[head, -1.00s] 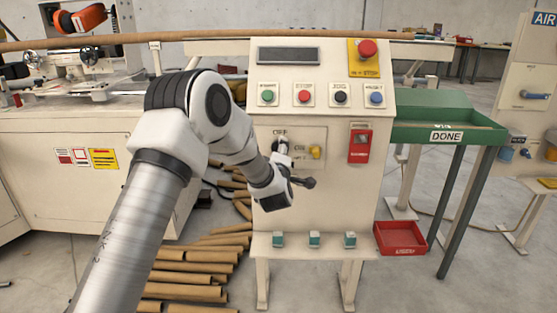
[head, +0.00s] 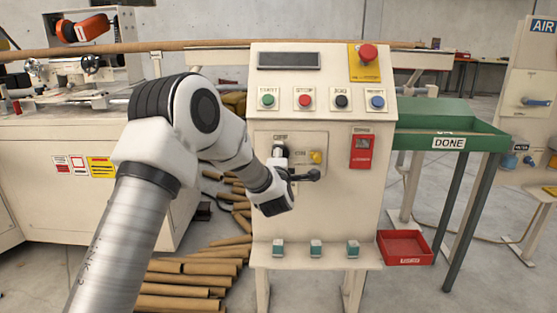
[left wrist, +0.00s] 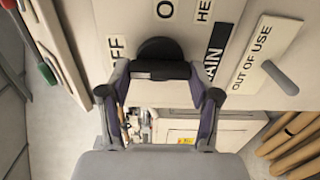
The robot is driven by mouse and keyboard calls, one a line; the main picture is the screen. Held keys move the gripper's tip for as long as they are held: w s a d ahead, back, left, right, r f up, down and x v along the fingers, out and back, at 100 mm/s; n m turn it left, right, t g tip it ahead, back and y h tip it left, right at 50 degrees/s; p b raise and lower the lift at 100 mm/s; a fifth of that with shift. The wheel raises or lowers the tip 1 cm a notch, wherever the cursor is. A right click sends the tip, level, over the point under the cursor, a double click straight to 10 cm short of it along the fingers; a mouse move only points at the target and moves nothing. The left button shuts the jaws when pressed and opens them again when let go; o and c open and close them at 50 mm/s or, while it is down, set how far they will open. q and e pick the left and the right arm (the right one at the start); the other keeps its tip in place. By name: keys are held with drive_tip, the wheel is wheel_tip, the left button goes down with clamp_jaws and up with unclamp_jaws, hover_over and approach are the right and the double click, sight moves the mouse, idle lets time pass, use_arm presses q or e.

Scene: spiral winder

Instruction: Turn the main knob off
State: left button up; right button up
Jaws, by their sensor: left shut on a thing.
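The main knob (left wrist: 160,48) is black and sits on the cream control panel. My left gripper (head: 292,166) also shows in the head view at the panel. My right gripper is in neither view.
A yellow knob (head: 316,156) is close right of the gripper; a grey lever (left wrist: 281,78) on the OUT OF USE plate shows in the wrist view. Buttons and a red emergency stop (head: 368,52) are above. A red tray (head: 405,258) stands lower right. Cardboard tubes (head: 185,290) lie on the floor.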

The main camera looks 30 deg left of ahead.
use_arm(q)
drive_tip(key=o, duration=1.1)
drive_tip(key=shift+o, duration=0.2)
drive_tip(key=v, duration=1.2)
